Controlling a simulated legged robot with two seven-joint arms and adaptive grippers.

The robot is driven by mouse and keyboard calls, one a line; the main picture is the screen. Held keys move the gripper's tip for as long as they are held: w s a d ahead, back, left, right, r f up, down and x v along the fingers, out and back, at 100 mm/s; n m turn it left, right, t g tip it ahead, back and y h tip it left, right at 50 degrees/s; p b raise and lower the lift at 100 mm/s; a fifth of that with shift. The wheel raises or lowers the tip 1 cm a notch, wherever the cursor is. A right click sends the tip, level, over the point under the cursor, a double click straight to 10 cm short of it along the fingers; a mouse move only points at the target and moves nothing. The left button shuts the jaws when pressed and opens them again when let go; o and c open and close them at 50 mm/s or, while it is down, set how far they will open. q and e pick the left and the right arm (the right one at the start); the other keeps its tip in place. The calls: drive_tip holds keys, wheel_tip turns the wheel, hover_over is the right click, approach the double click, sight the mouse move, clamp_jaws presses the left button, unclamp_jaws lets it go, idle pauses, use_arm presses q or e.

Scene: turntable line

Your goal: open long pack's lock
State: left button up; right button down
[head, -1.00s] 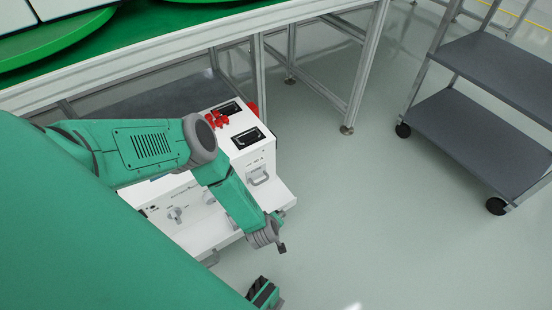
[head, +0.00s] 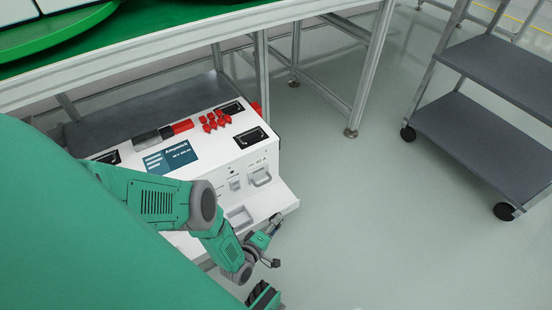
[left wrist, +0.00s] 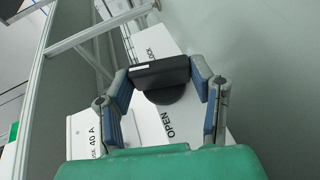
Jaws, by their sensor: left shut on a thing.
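A dark lock handle with a rounded base (left wrist: 165,92) sits on a long white panel (left wrist: 158,40) in the left wrist view. The panel reads OPEN at the near end and LOCK at the far end. My left gripper (left wrist: 160,72) is shut on the handle, one finger on each side. In the head view my left gripper (head: 272,238) is at the front right of a white cabinet (head: 262,200), by its low ledge. The handle cannot be made out there.
The cabinet carries red parts (head: 215,121), a dark blue label (head: 170,158) and metal handles. A workbench frame (head: 368,75) stands behind it. A grey shelf cart (head: 480,125) stands at the right. The floor between is clear. A white block marked 40 A (left wrist: 88,135) is beside the panel.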

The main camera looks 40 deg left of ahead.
sight(276, 228)
use_arm(q)
drive_tip(key=shift+s+a+f+n+t, duration=0.1)
drive_tip(key=shift+s+f+n+t, duration=0.25)
drive_tip(key=shift+t, duration=0.25)
idle(0.5)
drive_tip(key=o, duration=1.2)
drive_tip(key=shift+c, duration=0.2)
drive_tip(key=shift+w+r, duration=0.1)
drive_tip(key=shift+w, duration=0.05)
drive_tip(key=shift+w+r, duration=0.15)
drive_tip(key=shift+r, duration=0.2)
drive_tip(key=shift+o, duration=0.7)
wheel_tip(276, 228, up, 8)
drive_tip(key=shift+w+r, duration=0.1)
drive_tip(key=shift+d+r, duration=0.2)
drive_tip(key=shift+r, duration=0.35)
drive_tip(key=shift+c, duration=0.7)
drive_tip(key=shift+a, duration=0.1)
